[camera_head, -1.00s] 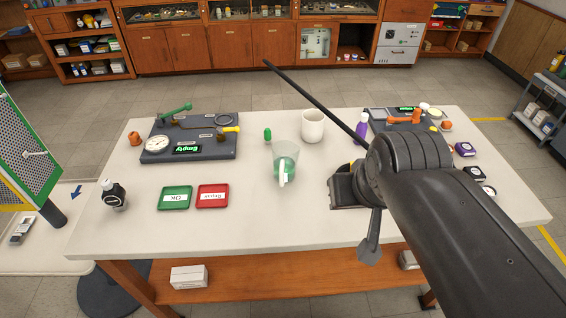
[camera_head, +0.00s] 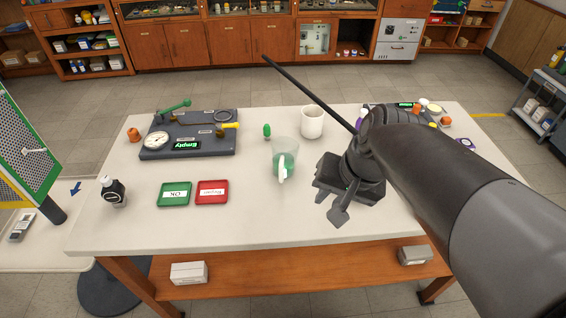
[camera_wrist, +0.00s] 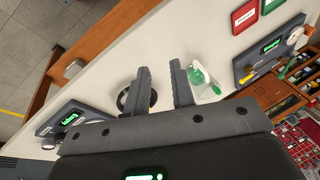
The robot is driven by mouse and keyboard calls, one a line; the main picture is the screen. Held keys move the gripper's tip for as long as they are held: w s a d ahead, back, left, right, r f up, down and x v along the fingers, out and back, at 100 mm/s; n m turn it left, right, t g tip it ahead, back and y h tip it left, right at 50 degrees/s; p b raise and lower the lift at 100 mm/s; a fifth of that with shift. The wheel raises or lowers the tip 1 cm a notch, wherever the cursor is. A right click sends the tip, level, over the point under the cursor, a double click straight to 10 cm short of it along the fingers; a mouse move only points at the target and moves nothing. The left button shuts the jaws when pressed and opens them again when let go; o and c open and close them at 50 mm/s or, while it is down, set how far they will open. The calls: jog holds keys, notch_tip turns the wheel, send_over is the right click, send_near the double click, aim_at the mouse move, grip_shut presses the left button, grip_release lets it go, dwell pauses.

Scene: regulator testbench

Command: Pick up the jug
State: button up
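The jug (camera_head: 286,160) is a clear, green-tinted vessel with a white handle, standing upright near the middle of the white table.
A white mug (camera_head: 312,122) stands behind the jug, and a small green object (camera_head: 267,131) lies behind it to the left. Green (camera_head: 174,194) and red (camera_head: 211,191) trays lie to the left. A dark gauge board (camera_head: 215,150) is at back left. The table front near the jug is clear.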

jog(key=w+f+m+y, duration=0.3)
jog(key=w+f+m, duration=0.1)
jog(key=w+m, duration=0.2)
jog(key=w+f+m+t+y, duration=0.1)
jog(key=w+f+m+y, duration=0.2)
jog(key=w+f+m, duration=0.1)
jog(key=w+f+m+y, duration=0.4)
jog(key=w+m, duration=0.3)
jog(key=m, duration=0.1)
jog(key=shift+w+a+f+t, duration=0.2)
jog(key=shift+w+a+t, duration=0.05)
jog(key=shift+w+t, duration=0.15)
jog(key=shift+w+a+f+m, duration=0.1)
jog(key=shift+f+m, duration=0.05)
jog(key=shift+m, duration=0.15)
jog(key=x, duration=0.5)
jog(key=shift+w+a, duration=0.1)
jog(key=shift+x, duration=2.65)
jog(key=shift+f, duration=0.15)
jog(key=shift+c, duration=0.5)
grip_shut()
